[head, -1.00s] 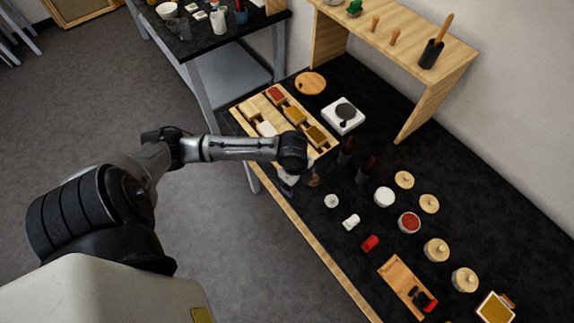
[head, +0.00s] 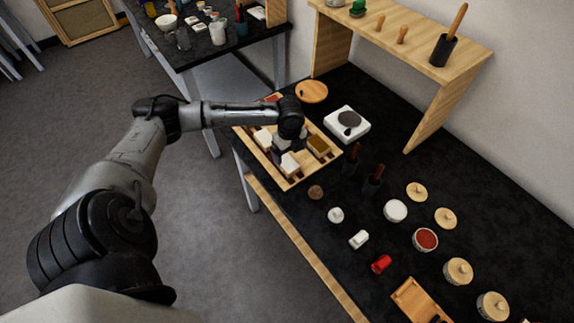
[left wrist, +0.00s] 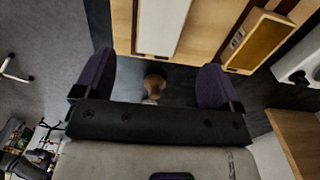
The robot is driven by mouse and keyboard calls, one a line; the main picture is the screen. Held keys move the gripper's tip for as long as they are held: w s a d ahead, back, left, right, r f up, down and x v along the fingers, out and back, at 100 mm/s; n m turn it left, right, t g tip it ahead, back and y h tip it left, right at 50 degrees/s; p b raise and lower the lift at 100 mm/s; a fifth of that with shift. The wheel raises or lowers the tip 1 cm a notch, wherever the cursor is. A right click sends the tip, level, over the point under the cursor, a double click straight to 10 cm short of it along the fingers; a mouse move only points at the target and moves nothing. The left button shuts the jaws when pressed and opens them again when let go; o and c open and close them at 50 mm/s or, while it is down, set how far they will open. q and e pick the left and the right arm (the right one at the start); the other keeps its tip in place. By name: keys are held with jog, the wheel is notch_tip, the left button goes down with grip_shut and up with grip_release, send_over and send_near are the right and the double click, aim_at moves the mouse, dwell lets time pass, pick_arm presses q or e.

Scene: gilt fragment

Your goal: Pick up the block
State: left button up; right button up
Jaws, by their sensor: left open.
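My left gripper (head: 289,147) hangs over the wooden tray (head: 297,180) on the black table, its fingers mostly hidden by its own wrist. In the left wrist view its two purple-padded fingers (left wrist: 155,85) are spread with nothing held between them. A white block (head: 290,166) lies in the tray just by the gripper; a white block also shows ahead of the fingers in the left wrist view (left wrist: 163,25). Which one is the task's block cannot be told. My right gripper is out of view.
A small brown knob (head: 315,192) stands just off the tray's near corner. Jars and lids cover the right side; a wooden shelf (head: 440,105) stands behind.

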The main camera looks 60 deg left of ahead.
aim_at(288, 163)
pick_arm(q)
jog(key=shift+s+a+f+b, duration=0.1)
jog(key=shift+f+b, duration=0.25)
jog(key=shift+f, duration=3)
jog(key=c, duration=1)
